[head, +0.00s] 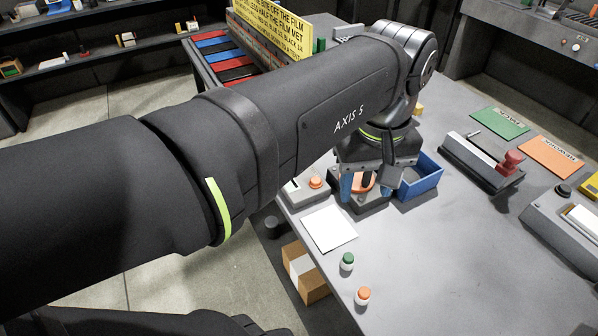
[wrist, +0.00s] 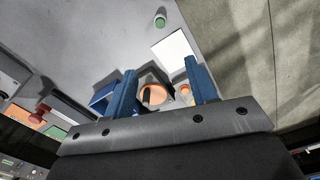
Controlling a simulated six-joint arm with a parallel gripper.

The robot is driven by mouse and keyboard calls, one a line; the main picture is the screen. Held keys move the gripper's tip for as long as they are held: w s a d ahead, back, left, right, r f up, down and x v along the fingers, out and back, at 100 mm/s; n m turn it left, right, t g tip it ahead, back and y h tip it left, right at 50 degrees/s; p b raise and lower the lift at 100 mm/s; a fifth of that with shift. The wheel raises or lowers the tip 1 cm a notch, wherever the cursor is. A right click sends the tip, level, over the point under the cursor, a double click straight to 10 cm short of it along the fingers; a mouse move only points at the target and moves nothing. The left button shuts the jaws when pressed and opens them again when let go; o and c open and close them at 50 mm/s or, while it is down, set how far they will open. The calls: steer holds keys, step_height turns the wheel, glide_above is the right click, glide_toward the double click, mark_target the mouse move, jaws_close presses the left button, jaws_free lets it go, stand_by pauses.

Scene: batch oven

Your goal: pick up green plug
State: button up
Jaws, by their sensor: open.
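The green plug (head: 347,261), a small white piece with a green top, stands upright on the grey table near its front edge. It also shows at the top of the wrist view (wrist: 160,20). My gripper (wrist: 160,72) is open, its two blue fingers apart with nothing held between them. In the head view my gripper (head: 367,186) is farther back than the green plug, beyond the white sheet, over a round orange-topped device (wrist: 155,95) with a black handle. My arm hides part of the table behind it.
A similar orange-topped piece (head: 363,295) stands close to the green plug. A white sheet (head: 329,228) lies between plug and gripper. A blue bin (head: 424,178) and an orange-button box (head: 306,188) flank my gripper.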

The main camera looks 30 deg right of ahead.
step_height(320, 180, down, 2)
steer(key=f+m, duration=0.1)
steer(key=m, duration=1.3)
glide_above(349, 257)
steer(key=f, duration=1.4)
steer(key=shift+w+f, duration=0.25)
steer(key=shift+s+f, duration=0.2)
steer(key=shift+f, duration=2.5)
steer(key=c, duration=1.1)
